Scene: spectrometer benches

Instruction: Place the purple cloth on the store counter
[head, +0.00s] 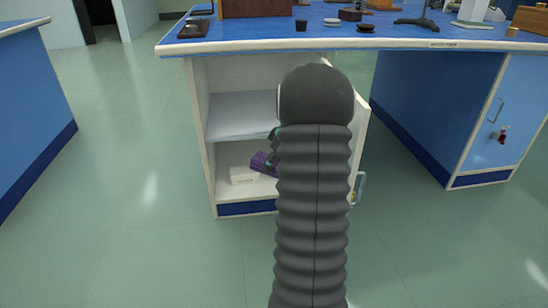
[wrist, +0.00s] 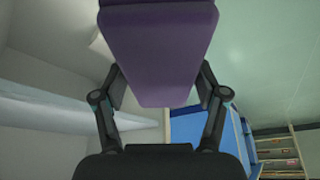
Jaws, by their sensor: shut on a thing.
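The purple cloth (wrist: 160,50) looks like a thick folded block in the wrist view. My gripper (wrist: 162,88) is shut on it, with one finger at each side. In the head view the cloth (head: 262,162) shows in part just left of my arm, in front of the open lower part of a cabinet; my arm hides the rest of it and most of the gripper. A blue-topped counter (head: 240,40) stands above that cabinet, with a small unreadable label on its front edge. I cannot tell whether this is the store counter.
The cabinet has a middle shelf (head: 240,115) and a white box (head: 244,175) low inside. Its open door (head: 358,150) stands to the right of my arm. Small dark items sit on the counter top. Another blue bench (head: 30,100) is at left. The green floor between is clear.

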